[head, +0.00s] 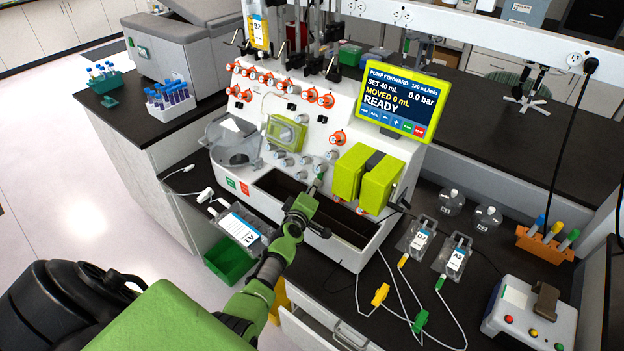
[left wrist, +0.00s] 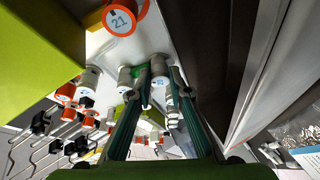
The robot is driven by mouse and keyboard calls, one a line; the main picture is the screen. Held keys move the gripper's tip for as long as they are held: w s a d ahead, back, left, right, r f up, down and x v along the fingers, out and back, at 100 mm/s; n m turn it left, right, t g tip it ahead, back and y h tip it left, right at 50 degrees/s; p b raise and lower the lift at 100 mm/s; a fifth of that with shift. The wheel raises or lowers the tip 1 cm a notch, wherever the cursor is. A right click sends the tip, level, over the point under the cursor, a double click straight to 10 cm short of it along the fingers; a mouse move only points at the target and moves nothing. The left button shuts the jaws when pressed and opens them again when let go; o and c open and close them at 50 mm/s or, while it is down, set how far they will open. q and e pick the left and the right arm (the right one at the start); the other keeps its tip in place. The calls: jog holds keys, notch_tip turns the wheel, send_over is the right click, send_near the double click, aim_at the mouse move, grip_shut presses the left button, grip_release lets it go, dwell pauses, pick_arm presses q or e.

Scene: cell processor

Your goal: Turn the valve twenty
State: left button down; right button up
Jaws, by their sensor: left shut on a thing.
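The white cell processor (head: 285,130) has rows of valve knobs on its sloped front, some orange and some grey. My left gripper (head: 319,178) reaches up to the lower right of this panel, just left of the yellow-green pump blocks. In the left wrist view its two fingers (left wrist: 157,78) are shut around a grey valve knob (left wrist: 159,66). The number on this knob is hidden, so I cannot read which valve it is. An orange knob marked 21 (left wrist: 121,18) is above and left of it, and another grey knob (left wrist: 125,78) is just left. My right gripper is out of view.
The yellow-green pump blocks (head: 366,178) stand close to the right of my left gripper. The screen (head: 394,101) reads READY, moved 0 mL.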

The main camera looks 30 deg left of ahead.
pick_arm(q)
jog(key=n+p, duration=0.1)
jog(key=n+g, duration=0.1)
jog(key=n, duration=0.1)
jog(key=shift+w+d+r+p, duration=0.1)
jog(key=shift+w+r+p, duration=0.05)
jog(key=shift+r+p, duration=0.15)
jog(key=shift+n, duration=0.4)
jog(key=c, duration=2)
grip_release()
jog(key=shift+c, duration=0.2)
jog(key=shift+o, duration=0.8)
jog(key=shift+f, duration=0.15)
jog(key=shift+f+m, duration=0.1)
jog(key=shift+m, duration=0.2)
